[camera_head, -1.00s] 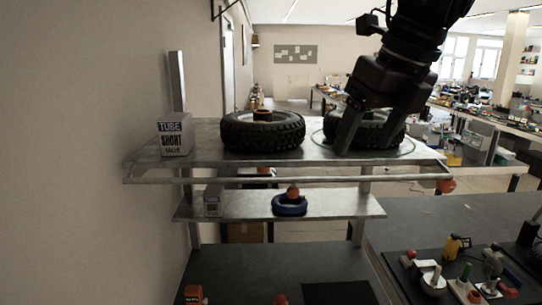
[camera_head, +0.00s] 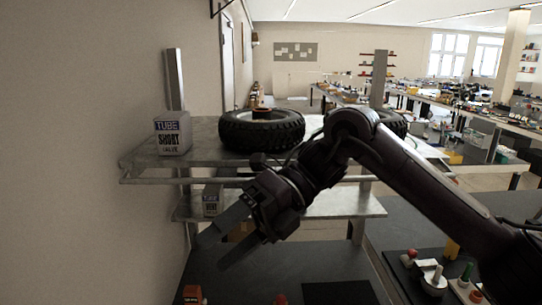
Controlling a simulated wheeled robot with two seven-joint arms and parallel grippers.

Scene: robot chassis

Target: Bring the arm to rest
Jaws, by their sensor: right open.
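My right arm comes in from the lower right and reaches across the front of the metal shelf unit. My right gripper (camera_head: 208,256) is open and empty, its two fingers pointing down and left in front of the lower shelf (camera_head: 345,203) and above the dark bench top. It appears apart from the shelf. My left gripper is not in view.
On the upper shelf (camera_head: 205,150) stand a tube box (camera_head: 173,137) and a tire (camera_head: 261,131); a second tire (camera_head: 393,122) is mostly behind my arm. A smaller box (camera_head: 212,199) is on the lower shelf. Tools stand on the bench (camera_head: 420,215) at right.

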